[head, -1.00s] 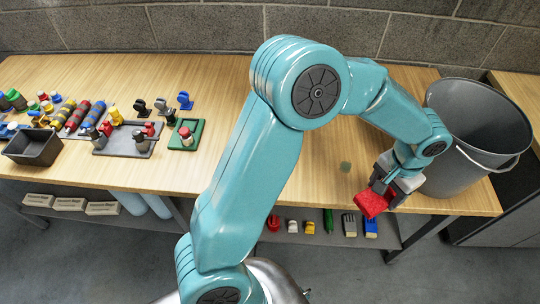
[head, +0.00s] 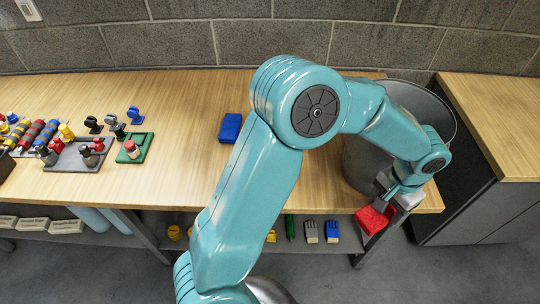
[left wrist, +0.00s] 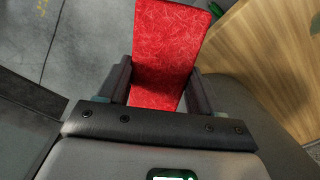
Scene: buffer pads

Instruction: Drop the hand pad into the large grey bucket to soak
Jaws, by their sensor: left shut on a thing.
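My left gripper (head: 393,197) is shut on a red pad (head: 374,218). In the head view the pad hangs low in front of the bucket, near the table's front edge. In the left wrist view the red pad (left wrist: 168,45) sticks out from between the two dark fingers (left wrist: 158,90). The large grey bucket (head: 362,162) stands on the right end of the table, partly hidden behind my left arm. What lies inside it is hidden. My right gripper is in neither view.
A blue pad (head: 230,128) lies on the wooden table (head: 190,100). A green tray (head: 146,149) and a grey tray (head: 72,164) with small knobbed parts stand at the left. A shelf below holds brushes (head: 311,232). A wooden-topped cabinet (head: 500,110) stands at the right.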

